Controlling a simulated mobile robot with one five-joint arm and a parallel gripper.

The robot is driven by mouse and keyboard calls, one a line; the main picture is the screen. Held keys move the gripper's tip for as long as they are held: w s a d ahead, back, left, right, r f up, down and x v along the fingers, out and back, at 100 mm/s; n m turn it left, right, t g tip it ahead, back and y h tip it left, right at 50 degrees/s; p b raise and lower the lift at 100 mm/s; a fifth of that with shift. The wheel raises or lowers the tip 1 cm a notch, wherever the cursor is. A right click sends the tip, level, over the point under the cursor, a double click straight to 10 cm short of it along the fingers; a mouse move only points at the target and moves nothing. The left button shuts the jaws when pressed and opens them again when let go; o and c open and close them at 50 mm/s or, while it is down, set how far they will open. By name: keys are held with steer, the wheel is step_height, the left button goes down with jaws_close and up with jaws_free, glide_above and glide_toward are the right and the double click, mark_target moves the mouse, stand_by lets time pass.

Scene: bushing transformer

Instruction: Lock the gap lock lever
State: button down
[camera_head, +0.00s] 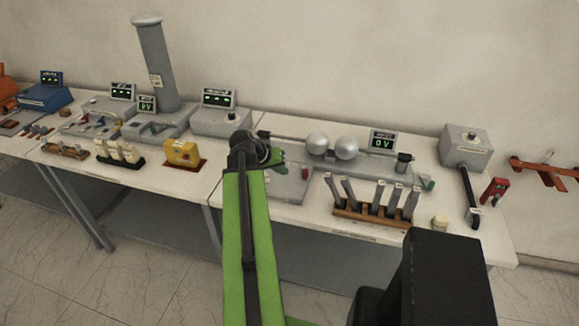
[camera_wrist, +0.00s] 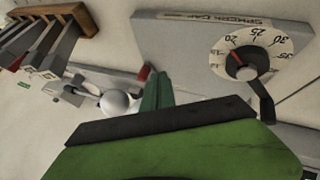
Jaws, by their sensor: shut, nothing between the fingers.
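The sphere gap panel (camera_wrist: 185,38) is a grey plate, seen upside down in the wrist view. It carries a round dial (camera_wrist: 250,52) with a red pointer and a dark bent handle (camera_wrist: 262,100) beside it. A small red tip (camera_wrist: 145,73) shows at the panel's edge near my fingers; it may be the gap lock lever, but I cannot tell. In the head view, the panel (camera_head: 290,188) lies partly behind my arm, with a red piece (camera_head: 305,172) on it. My gripper (camera_wrist: 156,92) is shut and empty, its green fingers close to the red tip. It also shows in the head view (camera_head: 278,156).
Two silver spheres (camera_head: 332,146) stand behind the panel, beside a 0 V display (camera_head: 382,142). A wooden rack of upright grey bars (camera_head: 370,217) stands to the right. A yellow box (camera_head: 183,152) is on the left. A grey box (camera_head: 466,147) stands far right.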

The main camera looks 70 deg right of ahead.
steer(key=p+v, duration=0.2)
steer(key=v, duration=0.3)
steer(key=shift+s+a+r+p, duration=0.15)
steer(key=shift+a+p, duration=0.1)
steer(key=shift+p, duration=0.15)
